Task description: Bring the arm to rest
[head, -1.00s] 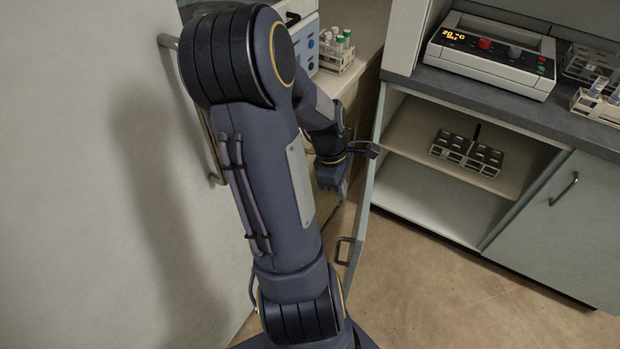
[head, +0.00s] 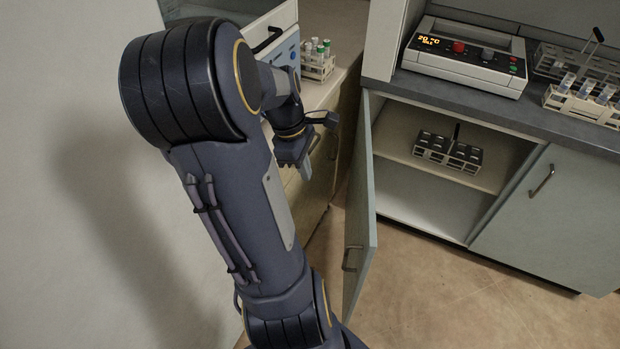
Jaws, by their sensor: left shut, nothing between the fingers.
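My left arm fills the left and middle of the head view, bent at a high elbow with its forearm reaching away. My left gripper (head: 300,172) points downward beyond the upper arm, shut and empty. It is left of the open cabinet door (head: 359,215), in front of the light cabinet under the far counter, and apart from the door as far as I can see. Part of the forearm is hidden behind the upper arm. My right gripper is not in view.
The open cabinet holds a dark rack (head: 447,153) on its shelf. A white instrument (head: 465,62) with a lit display stands on the dark counter, with tube racks (head: 585,100) to its right. Another tube rack (head: 318,66) stands on the far counter. The floor (head: 430,290) is clear at lower right.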

